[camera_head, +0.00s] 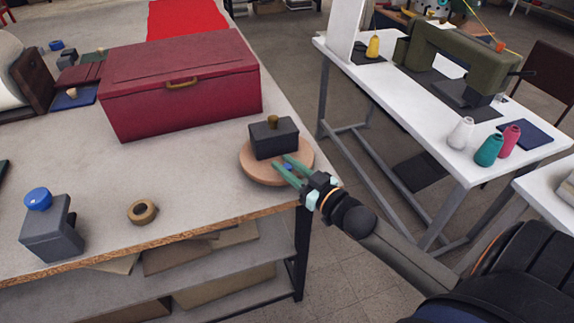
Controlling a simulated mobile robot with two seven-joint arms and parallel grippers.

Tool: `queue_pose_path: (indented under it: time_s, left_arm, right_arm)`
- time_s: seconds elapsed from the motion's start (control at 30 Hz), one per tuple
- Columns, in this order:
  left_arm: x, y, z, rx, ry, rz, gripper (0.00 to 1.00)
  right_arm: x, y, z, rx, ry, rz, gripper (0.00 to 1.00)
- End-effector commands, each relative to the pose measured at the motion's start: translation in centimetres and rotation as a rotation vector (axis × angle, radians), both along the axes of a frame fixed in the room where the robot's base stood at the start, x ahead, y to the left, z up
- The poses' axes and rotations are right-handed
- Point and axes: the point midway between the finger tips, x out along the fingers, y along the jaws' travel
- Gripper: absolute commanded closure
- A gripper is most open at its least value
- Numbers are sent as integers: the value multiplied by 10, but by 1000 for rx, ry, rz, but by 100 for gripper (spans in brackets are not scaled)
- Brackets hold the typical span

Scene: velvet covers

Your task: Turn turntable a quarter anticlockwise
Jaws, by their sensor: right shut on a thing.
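The turntable (253,174) is a round, tan wooden disc near the right edge of the table. A dark grey block with a brass knob (273,138) stands on it. My right gripper (287,167) reaches in from the lower right, with its green fingers over the near right part of the disc. The fingers are shut on a small blue peg (288,167), mostly hidden between them, in front of the dark block. My left gripper is not in view.
A red box (180,90) with a brass handle stands behind the turntable. The table edge is close by the turntable. A sewing table (400,95) stands at right.

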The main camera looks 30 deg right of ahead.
Motion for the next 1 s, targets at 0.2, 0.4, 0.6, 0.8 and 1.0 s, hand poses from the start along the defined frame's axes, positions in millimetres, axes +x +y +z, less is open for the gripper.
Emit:
queue_pose_path:
  time_s: [0.2,0.4,0.6,0.8,1.0]
  left_arm:
    - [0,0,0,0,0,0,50]
    - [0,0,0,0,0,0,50]
    - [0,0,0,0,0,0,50]
    - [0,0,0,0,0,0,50]
    - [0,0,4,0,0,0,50]
  right_arm:
    - [0,0,0,0,1,0,100]
    - [0,0,0,0,1,0,100]
    - [0,0,0,0,1,0,100]
    - [0,0,0,-2,1,8,100]
    - [-1,-5,-1,-8,2,80,100]
